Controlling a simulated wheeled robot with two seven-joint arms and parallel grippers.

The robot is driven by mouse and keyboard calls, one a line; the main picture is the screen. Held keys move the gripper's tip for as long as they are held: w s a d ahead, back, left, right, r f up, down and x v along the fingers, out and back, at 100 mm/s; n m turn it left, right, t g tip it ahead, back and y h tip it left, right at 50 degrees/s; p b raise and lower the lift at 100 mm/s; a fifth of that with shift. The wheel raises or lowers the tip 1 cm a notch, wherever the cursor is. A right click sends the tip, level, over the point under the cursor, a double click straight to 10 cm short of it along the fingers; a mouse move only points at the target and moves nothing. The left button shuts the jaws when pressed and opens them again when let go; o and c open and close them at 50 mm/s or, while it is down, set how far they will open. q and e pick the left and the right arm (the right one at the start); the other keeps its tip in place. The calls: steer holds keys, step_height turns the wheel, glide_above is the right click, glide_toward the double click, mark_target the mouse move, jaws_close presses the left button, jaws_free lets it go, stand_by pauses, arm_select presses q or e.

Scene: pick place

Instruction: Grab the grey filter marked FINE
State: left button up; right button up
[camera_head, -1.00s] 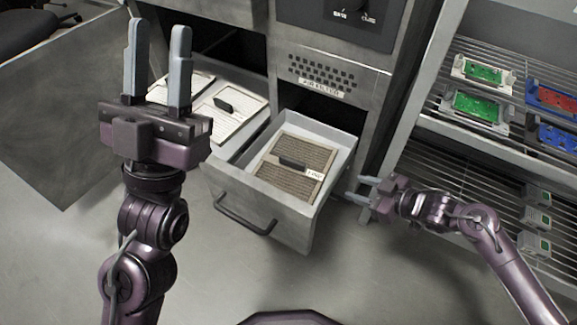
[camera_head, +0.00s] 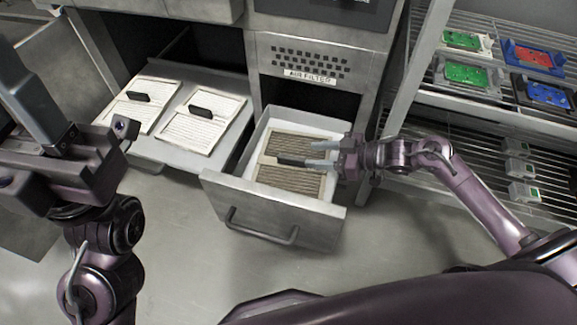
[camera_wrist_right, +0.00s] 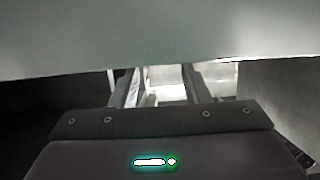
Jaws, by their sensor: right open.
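The grey-brown pleated filter (camera_head: 290,181) lies flat in the open middle drawer (camera_head: 275,211), with a black bar handle (camera_head: 290,160) across it. Its label, readable earlier, is hidden now behind my right gripper. My right gripper (camera_head: 309,154) is open over the right part of the filter, its fingers pointing left at the handle's right end. I cannot tell whether they touch it. In the right wrist view the two fingers (camera_wrist_right: 160,88) stand apart with a pale surface between them. My left gripper (camera_head: 35,105) is at the left edge, partly cut off.
Two white pleated filters (camera_head: 140,105) (camera_head: 200,120) with black handles lie on the pulled-out tray left of the drawer. A cabinet panel marked AIR FILTER (camera_head: 310,76) is above the drawer. A rack (camera_head: 510,113) with green, red and blue modules stands right.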

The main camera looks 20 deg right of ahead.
mark_target(295, 158)
steer(key=a+f+b, duration=0.1)
steer(key=w+a+f+b, duration=0.1)
steer(key=a, duration=0.1)
steer(key=shift+w+a, duration=0.15)
steer(key=shift+w, duration=0.05)
steer(key=shift+w+a+f+b, duration=0.15)
steer(key=shift+w+a+b, duration=0.15)
steer(key=shift+a, duration=0.15)
jaws_close()
